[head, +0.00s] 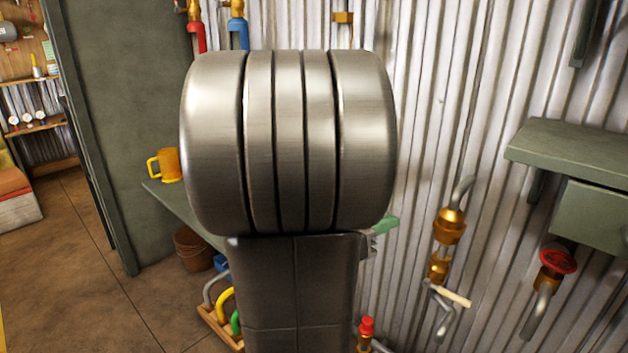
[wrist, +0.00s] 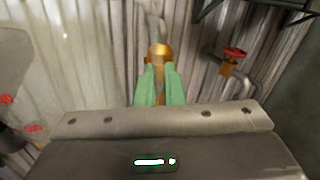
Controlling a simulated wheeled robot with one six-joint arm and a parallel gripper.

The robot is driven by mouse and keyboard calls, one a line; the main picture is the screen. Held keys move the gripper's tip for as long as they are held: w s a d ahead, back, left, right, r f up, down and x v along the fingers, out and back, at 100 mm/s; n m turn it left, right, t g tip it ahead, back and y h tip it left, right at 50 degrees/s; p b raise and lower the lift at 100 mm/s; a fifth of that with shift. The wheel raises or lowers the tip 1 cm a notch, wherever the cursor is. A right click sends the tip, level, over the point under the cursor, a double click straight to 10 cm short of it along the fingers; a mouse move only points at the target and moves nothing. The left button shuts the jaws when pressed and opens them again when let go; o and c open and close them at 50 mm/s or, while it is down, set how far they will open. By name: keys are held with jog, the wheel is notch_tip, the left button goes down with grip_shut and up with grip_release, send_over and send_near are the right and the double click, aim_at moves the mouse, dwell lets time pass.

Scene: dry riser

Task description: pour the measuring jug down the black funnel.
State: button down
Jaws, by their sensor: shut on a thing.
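In the wrist view the two green fingers of my gripper (wrist: 159,82) point ahead and are close together. A pale, see-through shape with a bright glint, which looks like the measuring jug (wrist: 75,50), fills the upper left of that view. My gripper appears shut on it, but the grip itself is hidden. In the head view my own arm covers the middle and hides most of the gripper and the jug. I cannot make out the black funnel in either view.
A brass fitting with a grey pipe (head: 450,226) and a red-wheeled valve (head: 558,262) are on the corrugated wall. A green shelf (head: 570,145) juts out at right. An orange mug (head: 168,164) stands on a green bench at left. Open floor lies at lower left.

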jog(key=shift+s+d+f+m+b, duration=0.15)
jog(key=shift+f+m+b, duration=0.5)
jog(key=shift+f+b, duration=0.65)
jog(key=shift+s+f+m+b, duration=0.15)
jog(key=shift+f+m+b, duration=0.55)
jog(key=shift+f, duration=0.95)
